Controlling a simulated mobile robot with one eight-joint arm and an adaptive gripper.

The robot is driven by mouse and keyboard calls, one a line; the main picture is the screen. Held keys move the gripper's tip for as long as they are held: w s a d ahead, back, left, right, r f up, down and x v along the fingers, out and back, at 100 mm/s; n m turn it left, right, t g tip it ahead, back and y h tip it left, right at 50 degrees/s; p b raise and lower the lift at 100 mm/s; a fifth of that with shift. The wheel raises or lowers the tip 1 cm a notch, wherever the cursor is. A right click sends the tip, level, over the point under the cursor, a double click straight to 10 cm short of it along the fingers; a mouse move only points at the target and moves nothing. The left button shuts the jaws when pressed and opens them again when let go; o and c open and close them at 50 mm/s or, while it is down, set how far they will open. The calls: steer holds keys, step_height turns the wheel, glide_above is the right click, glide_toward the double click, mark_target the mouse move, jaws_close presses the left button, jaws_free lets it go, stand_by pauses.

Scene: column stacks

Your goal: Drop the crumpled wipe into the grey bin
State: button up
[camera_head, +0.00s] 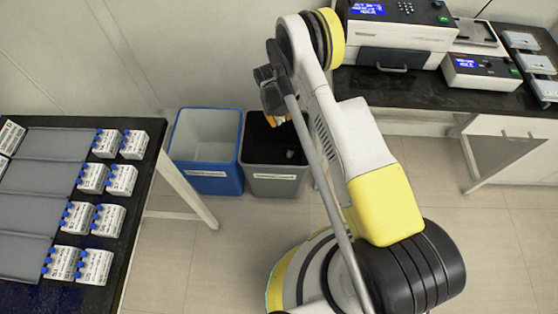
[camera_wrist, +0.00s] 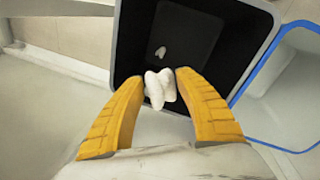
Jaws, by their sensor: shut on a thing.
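The crumpled wipe (camera_wrist: 160,88) is a small white lump between my gripper's two yellow fingertips in the wrist view. My gripper (camera_wrist: 161,80) is shut on it. The grey bin (camera_head: 275,187) stands on the floor, dark inside, with a label on its front. In the wrist view the wipe shows against the open mouth of this bin (camera_wrist: 205,45). A small pale piece (camera_wrist: 160,53) shows inside the bin.
A blue bin (camera_head: 205,184) stands close to the left of the grey bin. A black-topped table (camera_head: 118,245) at left holds several white boxes with blue caps. A bench (camera_head: 420,92) with instruments stands at the back right. Bare floor (camera_head: 185,255) lies in front of the bins.

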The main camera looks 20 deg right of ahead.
steer(key=shift+w+d+f, duration=0.15)
steer(key=shift+w+f, duration=0.2)
steer(key=shift+f, duration=0.15)
steer(key=shift+s+f+b, duration=0.1)
steer(key=shift+f+b, duration=1.15)
steer(key=shift+f, duration=1.55)
steer(key=o, duration=0.9)
steer(key=shift+c, duration=0.2)
steer(key=r, duration=0.4)
steer(key=a+r, duration=0.1)
steer(key=r, duration=0.3)
steer(key=a+r, duration=0.1)
steer(key=r, duration=0.3)
steer(key=shift+s+a, duration=0.1)
steer(key=shift+s, duration=0.05)
